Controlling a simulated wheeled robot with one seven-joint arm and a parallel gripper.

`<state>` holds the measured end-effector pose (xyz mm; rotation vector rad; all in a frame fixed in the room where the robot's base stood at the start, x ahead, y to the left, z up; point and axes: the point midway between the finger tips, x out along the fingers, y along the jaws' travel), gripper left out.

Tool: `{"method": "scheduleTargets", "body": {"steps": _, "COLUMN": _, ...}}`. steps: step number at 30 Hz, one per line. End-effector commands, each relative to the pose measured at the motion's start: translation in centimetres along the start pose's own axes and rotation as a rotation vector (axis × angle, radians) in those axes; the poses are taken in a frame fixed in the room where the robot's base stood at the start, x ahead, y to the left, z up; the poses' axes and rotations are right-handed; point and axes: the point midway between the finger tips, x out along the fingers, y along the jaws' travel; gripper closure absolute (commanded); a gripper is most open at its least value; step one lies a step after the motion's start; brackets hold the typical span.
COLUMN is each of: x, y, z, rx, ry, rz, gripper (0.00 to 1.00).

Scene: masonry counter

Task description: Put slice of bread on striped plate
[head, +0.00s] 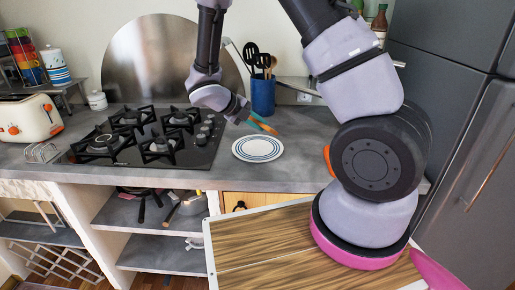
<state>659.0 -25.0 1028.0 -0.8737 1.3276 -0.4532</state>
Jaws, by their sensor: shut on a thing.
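The striped plate (258,148), white with blue rings, lies flat near the front edge of the grey counter, right of the hob. My gripper (260,122) is just above and behind the plate, tilted down to the right. It is shut on a thin brown thing, seen nearly edge-on, which looks like the slice of bread (258,127). The bread is partly hidden by the gripper and appears apart from the plate's surface. The plate's top looks empty.
A black gas hob (150,140) lies left of the plate. A blue utensil holder (263,97) stands behind the gripper. A cream toaster (28,118) is at the far left, and a grey fridge (450,120) at right. Counter right of the plate looks clear.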

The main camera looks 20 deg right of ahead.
Motion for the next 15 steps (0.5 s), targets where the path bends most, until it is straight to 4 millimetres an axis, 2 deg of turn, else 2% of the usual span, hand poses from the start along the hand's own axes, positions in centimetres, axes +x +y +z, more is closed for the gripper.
{"method": "scheduleTargets", "body": {"steps": 6, "x": 1.5, "y": 1.8, "z": 0.0, "rx": -0.001, "ry": 0.002, "rz": 0.0, "gripper": 1.0}}
{"method": "scheduleTargets", "body": {"steps": 15, "x": 2.0, "y": 2.4, "z": 0.0, "rx": 0.001, "ry": 0.0, "rz": 0.001, "gripper": 1.0}}
